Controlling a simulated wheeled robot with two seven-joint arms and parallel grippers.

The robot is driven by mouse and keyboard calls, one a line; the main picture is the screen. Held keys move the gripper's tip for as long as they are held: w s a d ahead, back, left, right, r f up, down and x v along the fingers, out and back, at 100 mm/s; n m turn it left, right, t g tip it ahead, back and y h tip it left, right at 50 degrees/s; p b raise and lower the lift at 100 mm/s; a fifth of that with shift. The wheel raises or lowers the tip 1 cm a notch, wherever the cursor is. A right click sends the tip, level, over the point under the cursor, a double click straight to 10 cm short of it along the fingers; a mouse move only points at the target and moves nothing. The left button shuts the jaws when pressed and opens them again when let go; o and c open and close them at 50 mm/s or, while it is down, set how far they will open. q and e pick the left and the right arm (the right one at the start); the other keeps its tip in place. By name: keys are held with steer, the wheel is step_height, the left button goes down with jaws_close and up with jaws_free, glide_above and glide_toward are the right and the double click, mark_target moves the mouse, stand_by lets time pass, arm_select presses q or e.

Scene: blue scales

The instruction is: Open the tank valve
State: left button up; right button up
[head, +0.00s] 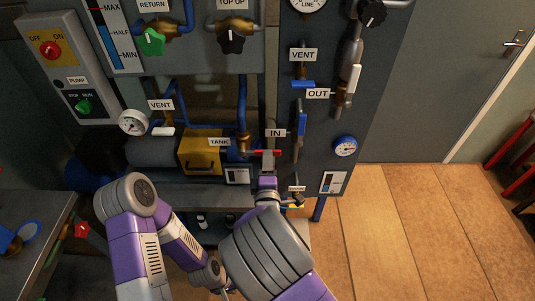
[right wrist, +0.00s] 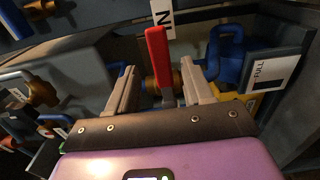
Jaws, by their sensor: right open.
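The tank valve's red lever (head: 260,152) shows in the head view just right of the TANK label (head: 219,142), lying about level. In the right wrist view the red lever (right wrist: 158,52) reaches between the two fingers of my right gripper (right wrist: 158,70), with a brass fitting (right wrist: 152,85) behind it. My right gripper (head: 268,160) is open around the lever, with a gap on both sides. Its fingers partly hide the valve body in the head view.
A yellow box (head: 200,152) and a blue pipe (head: 242,100) stand close left of the valve. A blue-handled IN valve (head: 301,124) and a gauge (head: 345,146) are to the right. A bench (head: 35,215) is at far left.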

mark_target(260, 153)
steer(key=shift+w+b, duration=0.35)
steer(key=shift+w, duration=2)
jaws_close()
